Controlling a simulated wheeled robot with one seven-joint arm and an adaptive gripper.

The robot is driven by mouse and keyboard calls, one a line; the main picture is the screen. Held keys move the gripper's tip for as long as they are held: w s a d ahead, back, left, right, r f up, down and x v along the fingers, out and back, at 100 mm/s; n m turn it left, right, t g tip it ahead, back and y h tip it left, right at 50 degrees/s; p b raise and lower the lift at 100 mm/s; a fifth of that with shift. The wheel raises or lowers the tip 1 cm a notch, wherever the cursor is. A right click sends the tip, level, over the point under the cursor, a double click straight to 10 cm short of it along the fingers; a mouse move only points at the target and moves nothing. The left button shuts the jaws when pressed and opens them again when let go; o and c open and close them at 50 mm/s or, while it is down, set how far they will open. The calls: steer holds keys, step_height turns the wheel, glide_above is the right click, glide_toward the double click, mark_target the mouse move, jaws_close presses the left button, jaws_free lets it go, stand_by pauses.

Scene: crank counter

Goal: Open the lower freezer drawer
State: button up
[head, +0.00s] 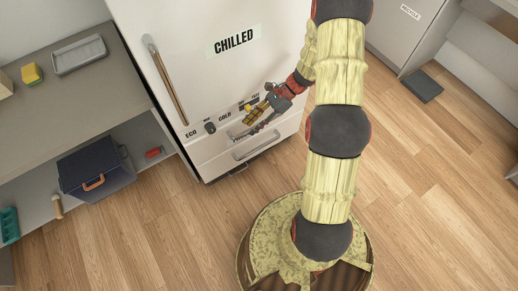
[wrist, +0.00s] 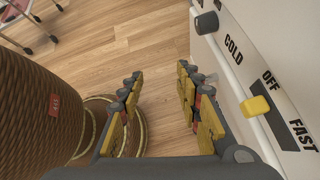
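The white fridge-freezer (head: 180,55) marked CHILLED stands at the centre of the head view. Its lower drawer (head: 219,167) is at the bottom of the front and looks shut, with a grey bar handle (head: 262,146). Another drawer front (head: 203,148) lies just above it; my gripper hides much of its handle. My gripper (head: 241,129) is in front of that upper drawer, just below the dial strip and above the lower handle. In the wrist view my gripper (wrist: 160,92) has its two fingers apart, with only floor seen between them. It holds nothing.
A black knob (head: 210,127) and a yellow knob (wrist: 257,106) stick out of the dial strip close to my gripper. A shelf unit (head: 105,85) with a dark blue crate (head: 95,172) stands at the left. The floor before the drawers is clear apart from my base.

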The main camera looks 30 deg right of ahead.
steer(key=d+f+m+t+y+b, duration=0.1)
steer(key=d+f+m+t, duration=0.15)
steer(key=f+m, duration=0.6)
steer(key=d+f+m+t+y, duration=0.1)
steer(key=f+m+t, duration=0.25)
steer(key=f, duration=1.05)
steer(key=m+t+h+b, duration=0.1)
steer(key=m+t+h, duration=0.55)
steer(key=m, duration=1.05)
glide_toward(259, 148)
step_height(259, 148, down, 3)
steer(key=w+t+y, duration=0.1)
steer(key=w+t, duration=0.1)
steer(key=w, duration=0.1)
steer(key=shift+g, duration=0.35)
steer(key=b+x, duration=0.2)
steer(key=x, duration=0.5)
steer(key=shift+a, duration=0.25)
steer(key=shift+c, duration=0.5)
steer(key=c, duration=0.7)
jaws_close()
